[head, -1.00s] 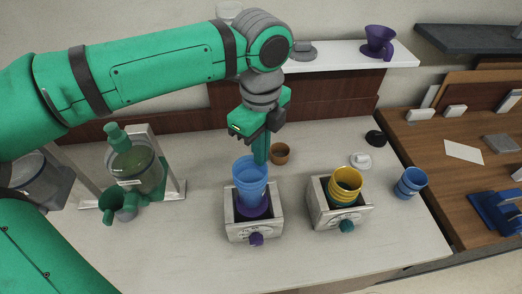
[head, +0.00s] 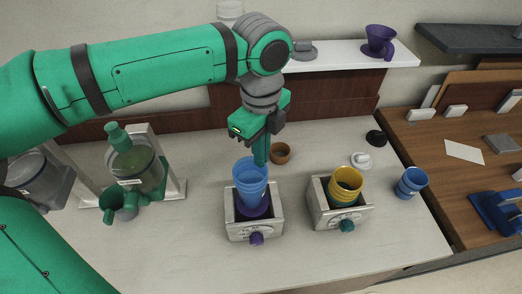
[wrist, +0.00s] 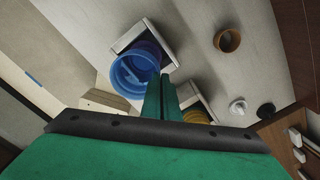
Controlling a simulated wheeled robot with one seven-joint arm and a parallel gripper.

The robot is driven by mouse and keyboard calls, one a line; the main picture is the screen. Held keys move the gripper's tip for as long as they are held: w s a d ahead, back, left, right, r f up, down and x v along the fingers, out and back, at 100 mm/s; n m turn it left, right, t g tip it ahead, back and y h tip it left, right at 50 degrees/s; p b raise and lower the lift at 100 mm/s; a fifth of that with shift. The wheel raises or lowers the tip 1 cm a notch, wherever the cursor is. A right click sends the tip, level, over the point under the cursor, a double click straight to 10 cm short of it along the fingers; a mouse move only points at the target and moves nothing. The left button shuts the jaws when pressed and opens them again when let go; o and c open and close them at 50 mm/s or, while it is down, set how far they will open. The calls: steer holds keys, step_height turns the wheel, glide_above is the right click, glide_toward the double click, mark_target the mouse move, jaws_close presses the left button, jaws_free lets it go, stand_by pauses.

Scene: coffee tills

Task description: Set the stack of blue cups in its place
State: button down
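A stack of translucent blue cups (head: 251,180) stands in the left metal box (head: 254,228), above a purple base (head: 253,207). My gripper (head: 262,152) is above the box with its fingers pointing down at the back right rim of this stack. In the wrist view, the fingers (wrist: 161,98) are close together beside the rim of the blue cups (wrist: 137,72). I cannot tell whether a cup wall is between them. A second set of blue cups (head: 411,182) stands near the counter's right edge.
A right-hand box (head: 338,216) holds yellow cups (head: 345,185). A brown cup (head: 280,153) stands behind the boxes. A green dispenser (head: 134,168) stands at the left. The front of the white counter (head: 190,250) is clear. A purple dripper (head: 380,41) is on the back shelf.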

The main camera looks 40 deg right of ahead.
steer(key=shift+f, duration=5)
steer(key=c, duration=1.7)
jaws_free()
steer(key=shift+o, duration=0.2)
steer(key=shift+r, duration=0.1)
steer(key=shift+r, duration=3.95)
